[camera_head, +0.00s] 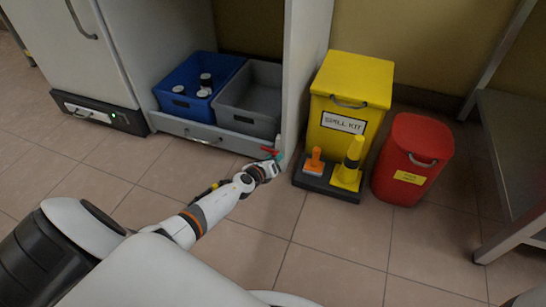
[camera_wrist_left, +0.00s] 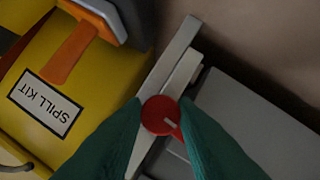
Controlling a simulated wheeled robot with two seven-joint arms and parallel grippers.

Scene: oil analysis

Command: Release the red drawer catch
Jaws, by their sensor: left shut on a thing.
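My left gripper (camera_head: 276,157) is at that end of the drawer. Its two green fingertips (camera_wrist_left: 160,122) are shut on the catch, one on each side, and partly cover it. My right gripper is not in view.
The drawer holds a blue bin (camera_head: 172,102) with several bottles and a grey bin (camera_head: 247,122). To the right stand a yellow spill kit box (camera_head: 350,85), an orange-handled brush (camera_head: 315,162), a yellow cone (camera_head: 350,165) and a red bin (camera_head: 412,150). Tiled floor in front is clear.

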